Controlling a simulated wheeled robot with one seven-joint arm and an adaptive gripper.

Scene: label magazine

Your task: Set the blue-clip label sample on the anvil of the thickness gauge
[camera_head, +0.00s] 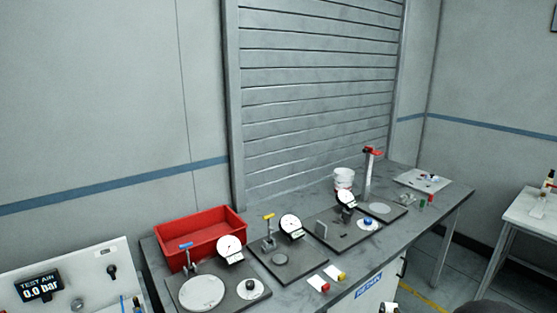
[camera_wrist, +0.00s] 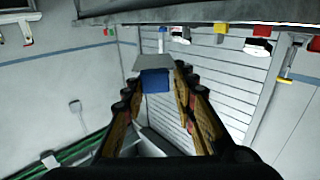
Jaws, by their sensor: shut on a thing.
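My gripper (camera_wrist: 155,88) is shut on the blue clip (camera_wrist: 154,81) of the label sample. The sample's grey sheet (camera_wrist: 152,62) sticks out past the fingertips. The held sample is in the wrist view only; I do not make it out in the head view. In the head view, dial gauges stand on dark plates along the bench: one at left (camera_head: 229,247), one in the middle (camera_head: 291,227) and one at right (camera_head: 346,199). I cannot tell for certain which is the thickness gauge. The held sample is apart from all of them.
The grey bench (camera_head: 435,196) also carries a red bin (camera_head: 200,237), a white tub (camera_head: 344,179) and a red-topped post (camera_head: 368,172). Samples with a red clip (camera_head: 324,287) and a yellow clip (camera_head: 341,275) lie at its front edge. A white side table (camera_head: 535,213) stands at right.

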